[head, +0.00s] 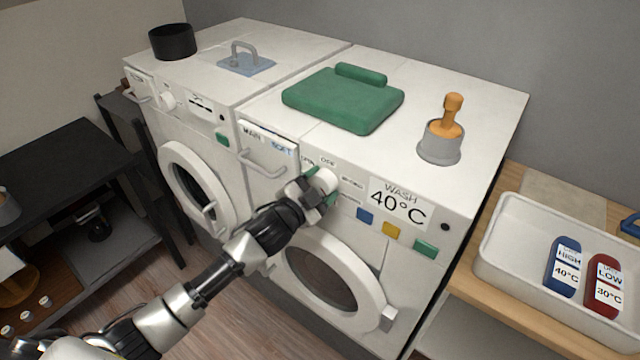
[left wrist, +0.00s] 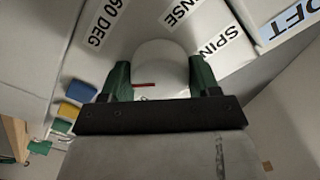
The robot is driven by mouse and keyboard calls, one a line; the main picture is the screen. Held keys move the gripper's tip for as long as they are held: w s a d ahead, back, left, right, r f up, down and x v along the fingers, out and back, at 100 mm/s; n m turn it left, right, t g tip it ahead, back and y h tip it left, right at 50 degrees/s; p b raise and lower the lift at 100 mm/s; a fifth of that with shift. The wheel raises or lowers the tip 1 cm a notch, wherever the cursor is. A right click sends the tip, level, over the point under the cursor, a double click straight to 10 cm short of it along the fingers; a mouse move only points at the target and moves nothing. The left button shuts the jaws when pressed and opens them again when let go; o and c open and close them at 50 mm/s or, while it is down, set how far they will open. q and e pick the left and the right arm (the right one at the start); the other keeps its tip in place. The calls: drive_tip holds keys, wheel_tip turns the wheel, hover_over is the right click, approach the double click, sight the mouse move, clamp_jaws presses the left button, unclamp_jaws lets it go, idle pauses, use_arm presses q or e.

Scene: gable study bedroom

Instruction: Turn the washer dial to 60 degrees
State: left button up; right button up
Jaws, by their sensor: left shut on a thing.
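The washer dial (head: 325,181) is a white round knob on the front panel of the right-hand washer (head: 440,190). My left gripper (head: 320,188) has its green fingers on either side of the dial and is shut on it. In the left wrist view the dial (left wrist: 160,70) sits between the two fingers, with a red mark on its face. Labels around it read "60 DEG" (left wrist: 108,22), "SPIN" and a partly hidden "...NSE". The washer display (head: 398,203) reads "WASH 40°C". My right gripper is not in view.
Blue, yellow and green buttons (head: 391,230) sit right of the dial, above the round door (head: 330,280). A drawer handle (head: 262,163) juts out to its left. A white tray (head: 490,240) with blue and red bottles stands at right.

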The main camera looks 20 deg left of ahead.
use_arm(q)
drive_tip(key=m, duration=0.4)
drive_tip(key=shift+m, duration=0.3)
drive_tip(key=m, duration=0.4)
drive_tip(key=shift+m, duration=0.4)
drive_tip(key=o, duration=0.9)
